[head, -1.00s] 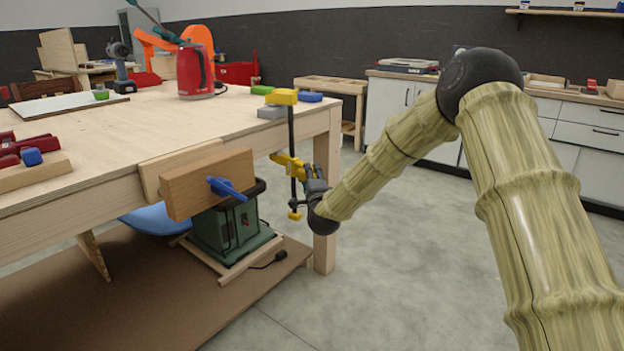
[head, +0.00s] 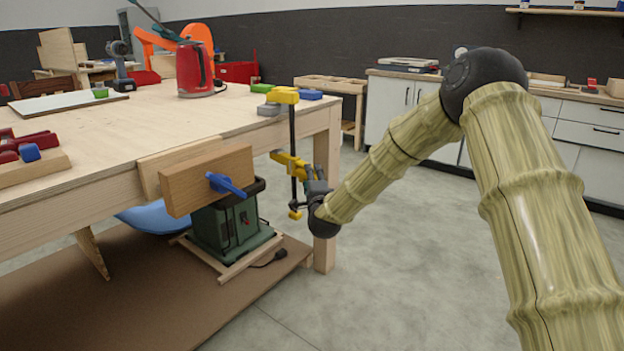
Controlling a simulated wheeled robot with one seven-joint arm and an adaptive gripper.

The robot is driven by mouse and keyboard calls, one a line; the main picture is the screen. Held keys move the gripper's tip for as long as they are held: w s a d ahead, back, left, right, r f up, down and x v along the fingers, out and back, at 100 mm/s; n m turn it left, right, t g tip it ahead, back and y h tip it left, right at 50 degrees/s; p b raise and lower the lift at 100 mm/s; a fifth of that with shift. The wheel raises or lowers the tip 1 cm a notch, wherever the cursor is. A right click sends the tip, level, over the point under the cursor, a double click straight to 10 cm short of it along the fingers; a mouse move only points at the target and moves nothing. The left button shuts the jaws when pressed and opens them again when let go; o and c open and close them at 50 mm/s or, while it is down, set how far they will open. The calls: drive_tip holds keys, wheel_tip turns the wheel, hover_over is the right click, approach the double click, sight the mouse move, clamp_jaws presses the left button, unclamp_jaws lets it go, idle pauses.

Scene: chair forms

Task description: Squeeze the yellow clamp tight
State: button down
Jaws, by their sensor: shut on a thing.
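The yellow clamp (head: 285,95) sits at the right corner of the wooden workbench (head: 200,115). Its yellow top jaw rests at the tabletop edge and its dark bar hangs down upright beside the bench. Its yellow sliding part (head: 288,159) is partway down the bar, below the tabletop. My gripper (head: 311,181) is at that sliding part, to the right of the bar, and is shut on the clamp. The fingertips are small and partly hidden, so their exact hold is unclear.
A wooden vise (head: 205,180) with a blue handle projects from the bench front, left of my gripper. A green machine (head: 225,228) stands below it. Grey, green and blue blocks lie near the clamp's top. A red kettle (head: 194,70) stands farther back. Floor at right is open.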

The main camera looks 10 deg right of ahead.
drive_tip(key=shift+s+f, duration=0.15)
drive_tip(key=shift+s, duration=0.25)
drive_tip(key=c, duration=0.8)
unclamp_jaws()
drive_tip(key=shift+o, duration=0.2)
drive_tip(key=shift+r, duration=0.6)
drive_tip(key=shift+w+f, duration=0.1)
drive_tip(key=shift+w, duration=0.1)
drive_tip(key=shift+w+f, duration=0.1)
drive_tip(key=shift+w, duration=0.5)
